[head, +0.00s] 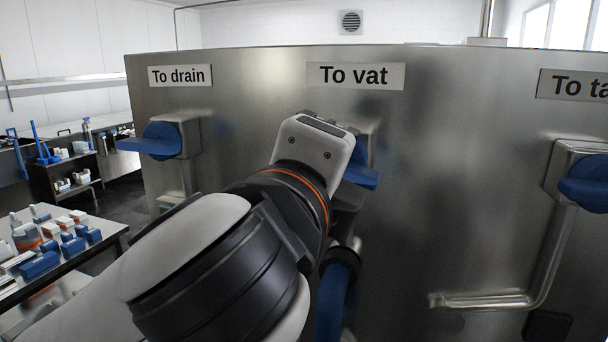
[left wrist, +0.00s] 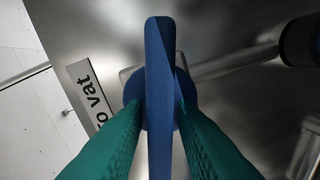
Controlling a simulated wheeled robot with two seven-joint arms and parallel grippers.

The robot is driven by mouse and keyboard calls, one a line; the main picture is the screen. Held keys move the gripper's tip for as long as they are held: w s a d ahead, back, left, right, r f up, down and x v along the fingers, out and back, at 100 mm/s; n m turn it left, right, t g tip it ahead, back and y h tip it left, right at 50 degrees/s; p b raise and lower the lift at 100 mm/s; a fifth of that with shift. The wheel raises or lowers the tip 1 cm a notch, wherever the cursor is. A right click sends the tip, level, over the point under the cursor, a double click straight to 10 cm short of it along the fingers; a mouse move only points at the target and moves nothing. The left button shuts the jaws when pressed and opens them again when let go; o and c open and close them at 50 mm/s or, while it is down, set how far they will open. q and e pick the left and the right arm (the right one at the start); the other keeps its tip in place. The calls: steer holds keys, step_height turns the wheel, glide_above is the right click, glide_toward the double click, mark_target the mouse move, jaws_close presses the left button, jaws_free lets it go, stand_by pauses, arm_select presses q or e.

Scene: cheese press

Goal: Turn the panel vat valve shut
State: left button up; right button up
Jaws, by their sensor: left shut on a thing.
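The vat valve has a blue lever handle (head: 361,176) on the steel panel (head: 465,130), under the "To vat" label (head: 355,76). My left gripper (left wrist: 161,110) is shut on this handle, one green finger on each side of the blue bar (left wrist: 160,60) in the left wrist view. In the head view my left wrist and gripper body cover most of the valve; only the handle's right part shows, sloping slightly down to the right. The fingertips are hidden there. My right gripper is in neither view.
A "To drain" valve (head: 160,139) is left on the same panel, its blue handle pointing left. Another blue valve handle (head: 585,184) is at the right edge, with a steel pipe (head: 490,299) below. A table (head: 118,226) with small items stands at left.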

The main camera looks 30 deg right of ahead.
arm_select(q)
steer(key=shift+f+n+b, duration=0.2)
steer(key=shift+n+b, duration=0.6)
steer(key=shift+n, duration=1.2)
steer(key=o, duration=0.7)
steer(key=shift+w, duration=0.1)
steer(key=shift+a, duration=0.1)
steer(key=b+v, duration=0.3)
steer(key=v, duration=0.9)
